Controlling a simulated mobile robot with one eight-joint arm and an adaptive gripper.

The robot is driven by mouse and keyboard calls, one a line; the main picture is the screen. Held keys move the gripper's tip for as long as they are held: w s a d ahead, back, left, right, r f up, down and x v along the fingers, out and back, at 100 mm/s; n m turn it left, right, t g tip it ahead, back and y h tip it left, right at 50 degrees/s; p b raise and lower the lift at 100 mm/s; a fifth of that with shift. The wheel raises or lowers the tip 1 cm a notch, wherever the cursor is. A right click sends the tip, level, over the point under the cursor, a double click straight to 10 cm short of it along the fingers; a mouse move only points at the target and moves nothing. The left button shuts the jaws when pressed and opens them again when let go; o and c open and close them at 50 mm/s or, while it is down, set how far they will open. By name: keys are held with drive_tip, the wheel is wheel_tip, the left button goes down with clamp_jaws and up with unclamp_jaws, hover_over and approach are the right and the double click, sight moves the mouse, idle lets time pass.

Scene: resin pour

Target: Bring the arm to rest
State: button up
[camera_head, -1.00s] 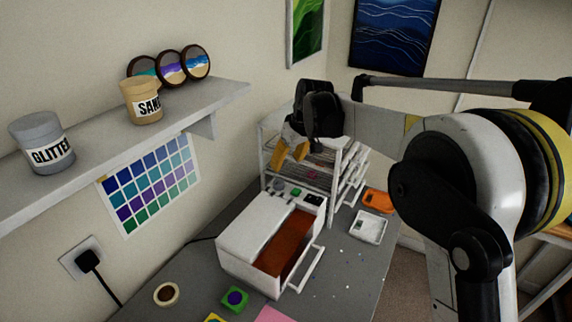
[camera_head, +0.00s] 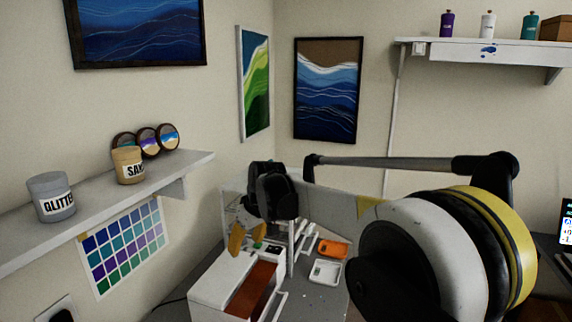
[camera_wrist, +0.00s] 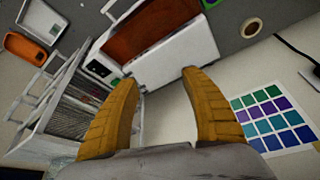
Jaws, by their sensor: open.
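My gripper (camera_head: 245,238) is in the head view above the back of the bench, with its yellow fingers pointing down beside the white rack. In the wrist view my gripper (camera_wrist: 162,92) shows two yellow fingers spread apart with nothing between them. Beyond the fingertips is a white box-shaped machine (camera_wrist: 178,50) with an open reddish-brown drawer or tray (camera_wrist: 148,28). The same machine (camera_head: 218,284) stands below the gripper in the head view. My arm reaches in from the right of the head view.
A white rack (camera_wrist: 62,108) stands close beside the gripper. A wall shelf (camera_head: 100,205) holds a glitter jar (camera_head: 50,197), a sand jar (camera_head: 128,165) and round coasters (camera_head: 147,141). An orange tray (camera_head: 332,248) and a white tray (camera_head: 325,272) lie on the bench. A colour chart (camera_wrist: 268,116) hangs on the wall.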

drive_tip(key=s+d+r+m+t+h+b, duration=0.1)
drive_tip(key=s+d+m+b, duration=0.15)
drive_tip(key=s+d, duration=0.55)
drive_tip(key=s+d+m+t+b, duration=0.1)
drive_tip(key=s+d+m+b, duration=0.3)
drive_tip(key=d, duration=0.7)
drive_tip(key=s+d+f+m+b, duration=0.1)
drive_tip(key=s+d+f, duration=0.3)
drive_tip(key=s, duration=0.2)
drive_tip(key=s+d+f+t+h+b, duration=0.1)
drive_tip(key=s+d+f+b, duration=0.1)
drive_tip(key=s, duration=0.5)
drive_tip(key=s+d+f+m+t+h+b, duration=0.1)
drive_tip(key=s+d+f, duration=0.4)
drive_tip(key=s+f, duration=0.1)
drive_tip(key=shift+s+d+m+b, duration=0.3)
drive_tip(key=shift+s+m, duration=0.05)
drive_tip(key=shift+s, duration=0.25)
